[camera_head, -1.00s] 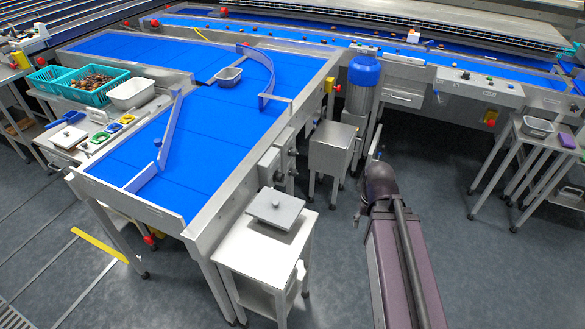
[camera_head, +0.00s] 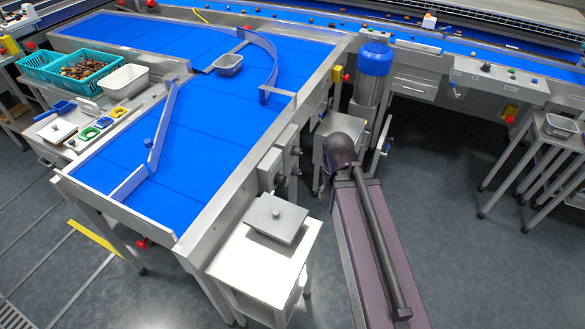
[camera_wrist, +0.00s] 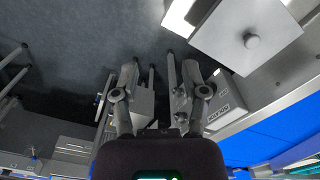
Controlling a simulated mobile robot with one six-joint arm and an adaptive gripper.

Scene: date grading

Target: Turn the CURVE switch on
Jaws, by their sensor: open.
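Grey control boxes (camera_head: 271,168) are fixed to the side of the blue belt table, and one small box has a knob facing the aisle. I cannot read a CURVE label on them. In the wrist view a pale box (camera_wrist: 224,104) with dark lettering, too small to read, is right of my gripper. My gripper (camera_wrist: 160,75) is open, with its two fingers apart and nothing seen held between them. In the head view my arm hides most of it. A panel with knobs (camera_head: 500,79) is on the far conveyor at the right; its labels are unreadable.
A white stand with a grey lidded plate (camera_head: 276,217) is left of my arm. A blue-topped motor (camera_head: 375,58) and a steel cabinet stand just beyond my arm. A side table (camera_head: 560,126) is at the right. Grey floor between is clear.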

